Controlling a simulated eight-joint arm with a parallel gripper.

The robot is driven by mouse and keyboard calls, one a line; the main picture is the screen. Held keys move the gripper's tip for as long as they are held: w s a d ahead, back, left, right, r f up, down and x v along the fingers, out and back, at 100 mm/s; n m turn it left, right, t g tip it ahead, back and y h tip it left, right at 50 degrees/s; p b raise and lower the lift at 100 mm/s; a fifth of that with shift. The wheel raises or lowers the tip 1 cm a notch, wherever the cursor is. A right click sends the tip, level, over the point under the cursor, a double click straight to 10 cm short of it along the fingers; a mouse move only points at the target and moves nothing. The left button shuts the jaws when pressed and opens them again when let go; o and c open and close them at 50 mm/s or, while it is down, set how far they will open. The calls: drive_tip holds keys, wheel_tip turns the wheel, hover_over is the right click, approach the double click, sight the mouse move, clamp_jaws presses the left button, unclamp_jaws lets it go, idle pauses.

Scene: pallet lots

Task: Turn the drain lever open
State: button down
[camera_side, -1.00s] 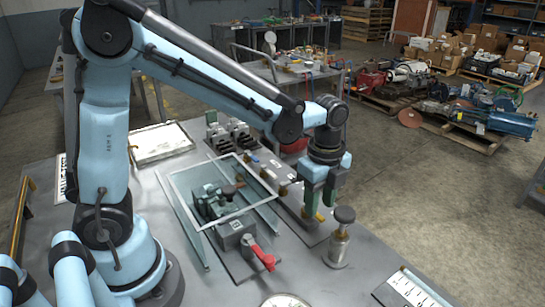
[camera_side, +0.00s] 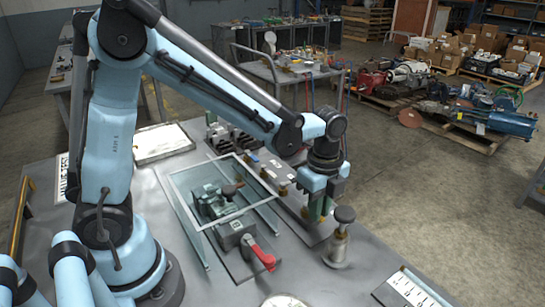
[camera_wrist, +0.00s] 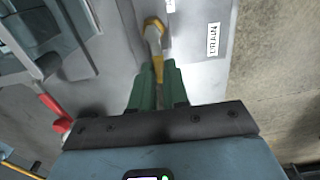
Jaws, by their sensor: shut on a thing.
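The drain lever (camera_wrist: 154,38) is yellow and shows in the wrist view, running from its rounded pivot end back between my green fingers. My gripper (camera_wrist: 158,70) is shut on the lever's near end. A white label reading DRAIN (camera_wrist: 213,39) lies on the plate to the right of the lever. In the side view my gripper (camera_side: 316,212) is low over the plate, and its fingers and arm hide most of the lever there.
A metal cylinder with a dark knob (camera_side: 338,245) stands close to the right of my gripper. A red-handled valve (camera_side: 262,257) is to the lower left. A clear guard frame (camera_side: 190,211) stands over fittings at the left.

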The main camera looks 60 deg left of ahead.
drive_tip(key=shift+w, duration=0.1)
drive_tip(key=n, duration=0.2)
drive_tip(key=w+n, duration=0.1)
drive_tip(key=shift+a+n, duration=0.15)
drive_tip(key=shift+n, duration=0.25)
drive_tip(key=n, duration=0.1)
drive_tip(key=w+n, duration=0.1)
drive_tip(key=n, duration=0.2)
drive_tip(key=shift+w+a+n, duration=0.25)
drive_tip(key=shift+a+n, duration=0.05)
drive_tip(key=shift+a, duration=0.1)
drive_tip(key=n, duration=0.2)
drive_tip(key=w+a+n, duration=0.1)
drive_tip(key=n, duration=0.1)
drive_tip(key=shift+a+n, duration=0.15)
drive_tip(key=shift+n, duration=0.15)
drive_tip(key=shift+w+a+n, duration=0.1)
drive_tip(key=shift+a+n, duration=0.3)
drive_tip(key=shift+n, duration=0.85)
drive_tip(key=shift+w+a+n, duration=0.1)
drive_tip(key=shift+a+n, duration=0.3)
drive_tip(key=shift+n, duration=0.85)
drive_tip(key=c, duration=1.1)
unclamp_jaws()
